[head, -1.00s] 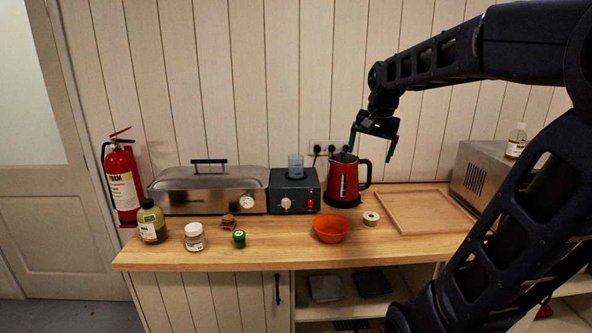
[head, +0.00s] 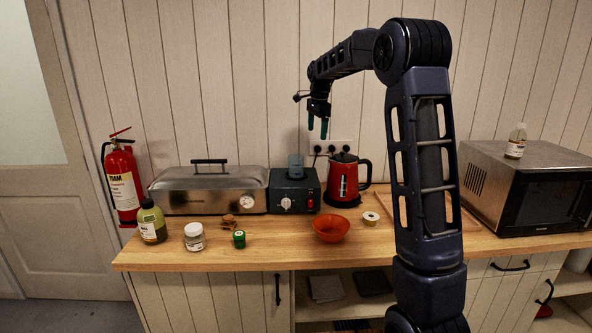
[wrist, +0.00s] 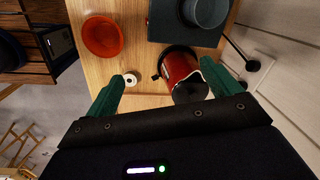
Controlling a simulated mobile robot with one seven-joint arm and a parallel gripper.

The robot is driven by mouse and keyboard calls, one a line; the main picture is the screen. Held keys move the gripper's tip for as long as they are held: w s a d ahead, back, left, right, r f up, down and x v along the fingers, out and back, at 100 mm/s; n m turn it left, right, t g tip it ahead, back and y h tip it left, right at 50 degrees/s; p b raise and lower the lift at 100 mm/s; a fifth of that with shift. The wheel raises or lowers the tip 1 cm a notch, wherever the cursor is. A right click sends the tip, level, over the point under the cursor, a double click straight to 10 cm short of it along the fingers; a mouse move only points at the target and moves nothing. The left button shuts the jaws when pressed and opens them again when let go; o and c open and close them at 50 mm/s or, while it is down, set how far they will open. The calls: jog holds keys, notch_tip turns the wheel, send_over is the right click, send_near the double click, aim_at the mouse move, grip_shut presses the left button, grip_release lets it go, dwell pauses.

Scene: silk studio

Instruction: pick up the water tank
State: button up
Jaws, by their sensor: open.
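A blue-grey round vessel (head: 296,166), which may be the water tank, sits on top of a dark box-shaped machine (head: 294,190) with a knob and a red switch. In the wrist view the vessel (wrist: 205,12) is at the top right, beyond the fingers. My gripper (head: 317,130) is open and empty, its green fingers pointing down. It is above and slightly right of the vessel in the head view, apart from it. In the wrist view the gripper (wrist: 163,80) has the red kettle (wrist: 180,70) below, between its fingers.
The red kettle (head: 343,180) stands just right of the machine, and the steel lidded cooker (head: 208,190) just left. An orange bowl (head: 331,230) and a tape roll (head: 371,218) are in front. Jars stand at front left. Wall sockets (head: 330,147) are behind.

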aim_at(296, 162)
jog(key=w+a+f+m+g, duration=0.1)
jog(key=w+a+f+m, duration=0.3)
jog(key=w+a+f, duration=0.5)
jog(key=shift+w+d+f, duration=0.25)
jog(key=shift+w+f, duration=0.05)
jog(key=shift+f, duration=1.25)
jog(key=shift+w+d+f, duration=0.2)
jog(key=shift+w+f, duration=0.05)
jog(key=shift+f, duration=1.25)
jog(key=shift+w+d+f, duration=0.25)
jog(key=shift+w+f, duration=0.05)
jog(key=shift+f, duration=1.25)
jog(key=shift+r, duration=0.1)
jog(key=c, duration=1.1)
